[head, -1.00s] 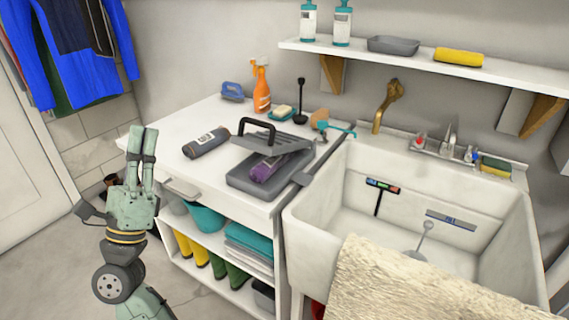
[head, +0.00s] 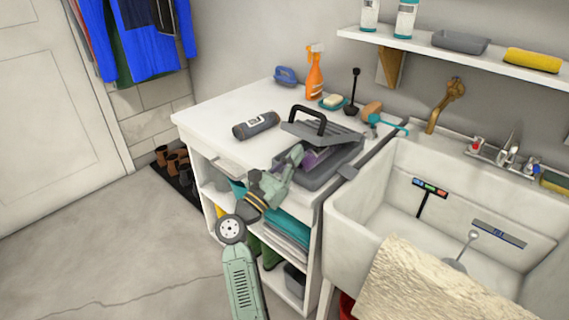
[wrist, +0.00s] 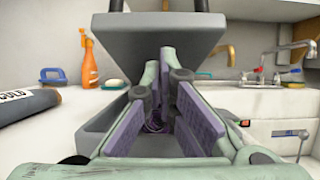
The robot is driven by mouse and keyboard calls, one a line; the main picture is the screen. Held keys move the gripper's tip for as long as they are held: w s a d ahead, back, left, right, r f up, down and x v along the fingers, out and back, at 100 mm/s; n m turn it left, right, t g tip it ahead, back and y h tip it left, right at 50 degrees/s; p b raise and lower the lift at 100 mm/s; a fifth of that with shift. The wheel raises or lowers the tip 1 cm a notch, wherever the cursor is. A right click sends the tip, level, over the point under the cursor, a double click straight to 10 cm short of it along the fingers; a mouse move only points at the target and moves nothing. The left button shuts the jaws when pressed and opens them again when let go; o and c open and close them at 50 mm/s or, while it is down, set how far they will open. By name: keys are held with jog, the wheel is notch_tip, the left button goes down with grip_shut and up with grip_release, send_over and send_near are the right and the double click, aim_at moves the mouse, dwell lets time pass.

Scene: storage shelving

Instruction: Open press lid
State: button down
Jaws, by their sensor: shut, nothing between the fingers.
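The grey press stands on the white counter, with a dark tray-like base (head: 322,178) and a tilted lid (head: 318,133) carrying a black arched handle (head: 309,110). My gripper (head: 297,150) is shut and empty at the front of the press. In the wrist view the lid (wrist: 160,38) slopes above my fingertips (wrist: 166,55), which point in under it. The base (wrist: 98,138) shows below the fingers. Whether the fingertips touch the lid cannot be told.
A dark bottle (head: 256,125) lies on the counter left of the press. An orange spray bottle (head: 314,75), a soap dish (head: 333,102) and a black plunger-like tool (head: 353,95) stand behind. The sink (head: 400,225) is right. Shelves with folded cloths (head: 288,235) lie below.

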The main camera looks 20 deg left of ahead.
aim_at(312, 129)
jog(key=shift+w+d+r, duration=0.2)
jog(key=shift+w+r, duration=0.1)
jog(key=shift+w, duration=0.3)
jog(key=shift+r+p, duration=0.35)
jog(key=shift+r, duration=0.15)
jog(key=w+r+p, duration=0.1)
jog(key=r, duration=0.2)
jog(key=w+d+r+p, duration=0.1)
jog(key=w+r+p, duration=0.1)
jog(key=r, duration=0.2)
jog(key=w+d+r+p, duration=0.1)
jog(key=w+r, duration=0.1)
jog(key=r, duration=0.2)
jog(key=x, duration=1.5)
jog(key=shift+r, duration=0.45)
jog(key=shift+a, duration=0.1)
jog(key=shift+r, duration=0.1)
